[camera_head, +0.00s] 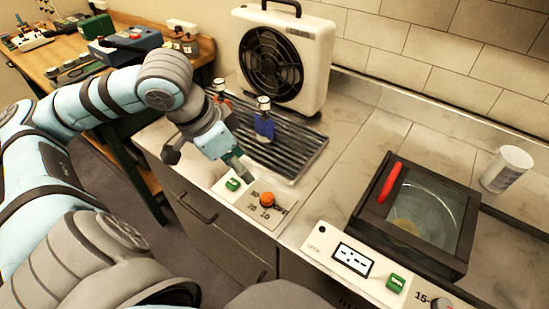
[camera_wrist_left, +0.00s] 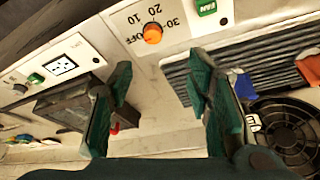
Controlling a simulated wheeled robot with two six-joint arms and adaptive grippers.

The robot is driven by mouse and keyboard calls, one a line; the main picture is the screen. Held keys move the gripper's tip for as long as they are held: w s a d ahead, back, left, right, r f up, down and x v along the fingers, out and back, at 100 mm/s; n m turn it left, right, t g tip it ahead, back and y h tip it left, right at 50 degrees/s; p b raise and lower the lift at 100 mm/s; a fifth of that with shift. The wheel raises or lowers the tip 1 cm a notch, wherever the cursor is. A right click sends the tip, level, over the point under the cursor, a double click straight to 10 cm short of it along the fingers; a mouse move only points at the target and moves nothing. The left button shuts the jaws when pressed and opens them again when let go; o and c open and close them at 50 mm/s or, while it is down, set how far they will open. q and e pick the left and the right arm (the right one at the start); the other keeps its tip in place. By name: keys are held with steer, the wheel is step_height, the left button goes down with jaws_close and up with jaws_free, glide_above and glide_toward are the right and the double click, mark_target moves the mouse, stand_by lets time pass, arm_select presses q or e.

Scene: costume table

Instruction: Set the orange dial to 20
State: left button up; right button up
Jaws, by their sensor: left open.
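The orange dial (camera_head: 267,199) sits on the white front panel (camera_head: 233,200), with 30, 20, 10 and OFF printed around it. The dial also shows in the left wrist view (camera_wrist_left: 152,33), upside down with its labels. Its pointer is too small to read, so its setting cannot be told. My left gripper (camera_head: 241,166) is above the panel, behind and left of the dial, near the green fan button (camera_head: 233,184). In the left wrist view its two green fingers (camera_wrist_left: 160,78) are spread and empty, with the dial beyond them. My right gripper is not in view.
A ribbed black rack (camera_head: 290,150) holds a blue bottle (camera_head: 265,127) behind the panel. A large fan (camera_head: 283,60) stands at the back. Right are a dark glass-topped box (camera_head: 455,225) with a red handle (camera_head: 389,181), a display panel (camera_head: 352,259) and a white cup (camera_head: 507,168).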

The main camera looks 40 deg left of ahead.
mark_target(265, 197)
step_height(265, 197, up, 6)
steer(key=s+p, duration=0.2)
steer(key=p, duration=0.3)
arm_select(q)
steer(key=b+x, duration=0.1)
steer(key=x, duration=0.3)
steer(key=b+x, duration=0.2)
steer(key=x, duration=0.2)
steer(key=d+b+x, duration=0.1)
steer(key=b+x, duration=0.1)
steer(key=x, duration=0.3)
steer(key=shift+s, duration=0.3)
steer(key=shift+d+f, duration=0.15)
steer(key=shift+f, duration=0.25)
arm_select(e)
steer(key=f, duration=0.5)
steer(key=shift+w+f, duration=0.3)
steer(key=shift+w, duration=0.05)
arm_select(q)
jaws_close()
